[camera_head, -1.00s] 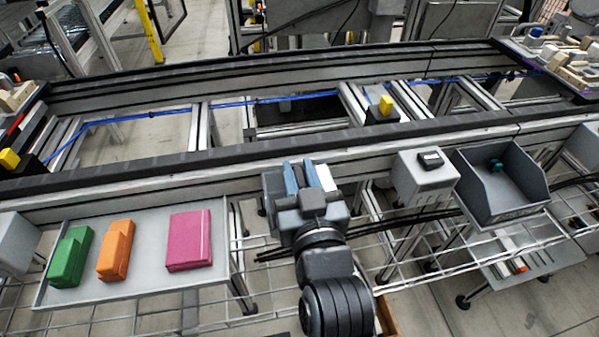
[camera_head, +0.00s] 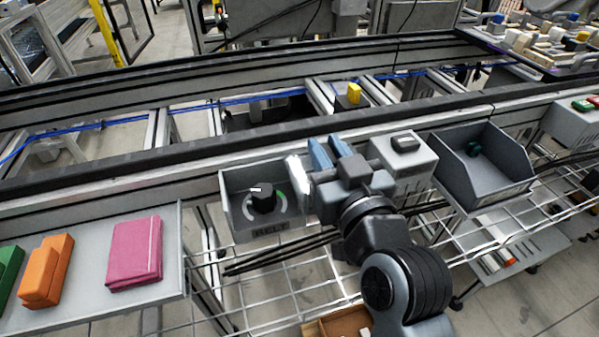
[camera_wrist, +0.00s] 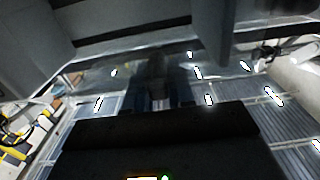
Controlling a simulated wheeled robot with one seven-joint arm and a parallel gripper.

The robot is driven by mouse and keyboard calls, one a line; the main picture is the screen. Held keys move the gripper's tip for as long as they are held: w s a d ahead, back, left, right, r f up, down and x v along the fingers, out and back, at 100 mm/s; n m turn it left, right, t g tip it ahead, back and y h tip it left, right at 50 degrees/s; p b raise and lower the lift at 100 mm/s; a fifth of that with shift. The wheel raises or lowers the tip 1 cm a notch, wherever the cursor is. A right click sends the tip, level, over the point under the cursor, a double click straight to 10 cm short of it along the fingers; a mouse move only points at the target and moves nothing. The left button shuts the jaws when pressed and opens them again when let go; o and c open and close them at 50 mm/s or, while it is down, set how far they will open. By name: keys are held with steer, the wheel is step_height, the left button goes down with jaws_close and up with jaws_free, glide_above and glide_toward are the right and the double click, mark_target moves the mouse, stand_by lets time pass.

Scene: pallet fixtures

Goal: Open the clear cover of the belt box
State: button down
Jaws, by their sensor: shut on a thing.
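The belt box (camera_head: 232,218) is a grey open-fronted box on the near side of the conveyor frame, marked BELT. A black rotary knob (camera_head: 263,199) on a pale dial shows uncovered inside it. The clear cover (camera_head: 298,178) shows as a thin bright pane standing at the box's right side, swung away from the knob. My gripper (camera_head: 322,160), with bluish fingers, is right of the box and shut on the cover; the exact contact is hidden. In the wrist view, my fingers (camera_wrist: 158,95) appear dimly, and the cover is hard to make out.
A grey box with a black top piece (camera_head: 404,145) and an open grey bin (camera_head: 480,185) stand to the right. A tray (camera_head: 175,270) with pink, orange and green blocks lies left. Wire mesh (camera_head: 290,290) runs below.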

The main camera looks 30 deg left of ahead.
steer(key=shift+w+d, duration=0.55)
steer(key=shift+w, duration=0.1)
steer(key=c, duration=1)
jaws_free()
steer(key=shift+c, duration=0.2)
steer(key=shift+s, duration=0.1)
steer(key=b+v, duration=0.1)
steer(key=v, duration=0.6)
steer(key=shift+s+d, duration=0.15)
steer(key=shift+d, duration=0.15)
steer(key=shift+d+f, duration=0.1)
